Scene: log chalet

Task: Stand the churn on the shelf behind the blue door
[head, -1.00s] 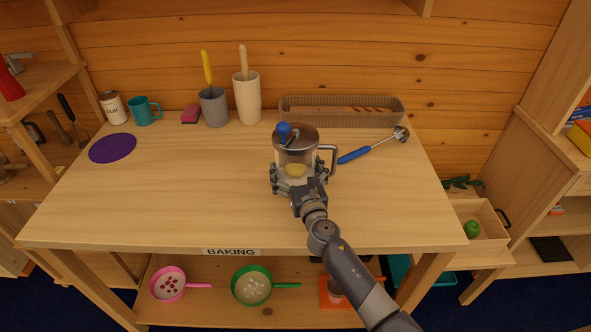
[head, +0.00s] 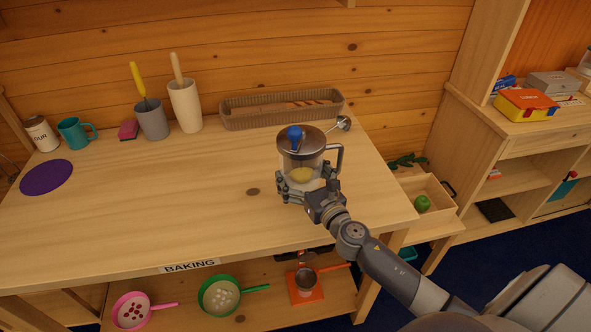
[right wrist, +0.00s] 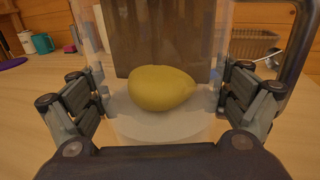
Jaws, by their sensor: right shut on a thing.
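The churn (head: 303,155) is a clear jar with a grey metal lid, a blue knob on top and a grey side handle. A yellow lump (right wrist: 162,88) shows inside it in the right wrist view. My right gripper (head: 306,190) is shut around the lower part of the churn, with a finger on each side. The churn is upright over the right part of the table; I cannot tell whether its base touches the top. My left gripper is not in view. I do not clearly see a blue door.
The BAKING table (head: 130,225) holds a long basket (head: 240,115), a tall cream pot (head: 186,108), a grey pot (head: 152,122), a teal mug (head: 75,136) and a purple mat (head: 47,177). A wooden cabinet (head: 510,140) with open shelves stands at right. Blue floor lies between.

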